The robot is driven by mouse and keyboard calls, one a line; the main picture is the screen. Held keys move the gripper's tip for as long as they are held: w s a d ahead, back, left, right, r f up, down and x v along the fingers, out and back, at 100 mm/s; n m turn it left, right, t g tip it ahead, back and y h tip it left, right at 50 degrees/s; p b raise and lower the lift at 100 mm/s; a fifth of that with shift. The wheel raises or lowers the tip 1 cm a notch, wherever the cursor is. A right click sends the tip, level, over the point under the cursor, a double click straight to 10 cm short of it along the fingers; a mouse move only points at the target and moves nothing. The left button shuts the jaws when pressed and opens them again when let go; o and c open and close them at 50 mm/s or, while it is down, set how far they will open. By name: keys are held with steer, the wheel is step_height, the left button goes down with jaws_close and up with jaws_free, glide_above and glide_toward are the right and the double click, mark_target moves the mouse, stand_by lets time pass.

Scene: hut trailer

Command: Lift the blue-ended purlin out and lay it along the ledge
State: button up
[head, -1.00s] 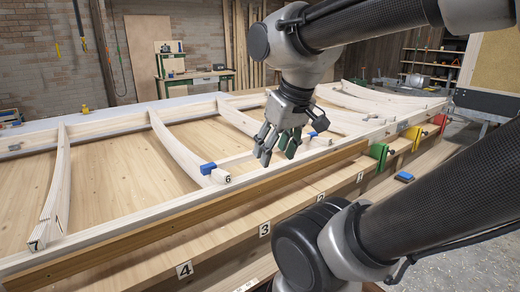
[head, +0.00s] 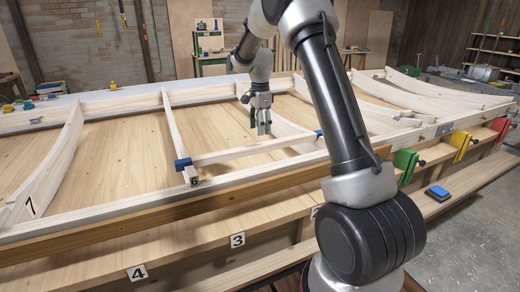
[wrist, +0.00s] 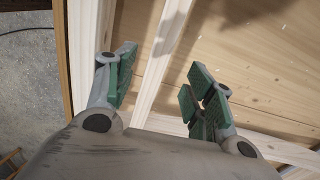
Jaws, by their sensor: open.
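The blue-ended purlin (head: 250,151) is a thin pale bar with a blue piece at each end. It lies inside the timber frame, running from the rib marked 6 (head: 175,130) to the rib on its right. My gripper (head: 264,131) points down over the frame near the purlin's middle, open and empty. In the wrist view a pale bar, seemingly the purlin (wrist: 163,55), shows below and between the open green-padded fingers (wrist: 160,85). How far above it the fingertips are, I cannot tell. A brown ledge strip (head: 150,218) runs along the frame's front.
Curved ribs stand across the frame on both sides, with the rib marked 7 (head: 60,165) at left. A blue-topped pad (head: 438,193) lies on the lower step. My arm hides part of the front.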

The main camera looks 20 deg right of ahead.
mark_target(260, 144)
step_height(260, 144, down, 9)
steer(key=shift+r, duration=0.2)
jaws_close()
stand_by(0.3)
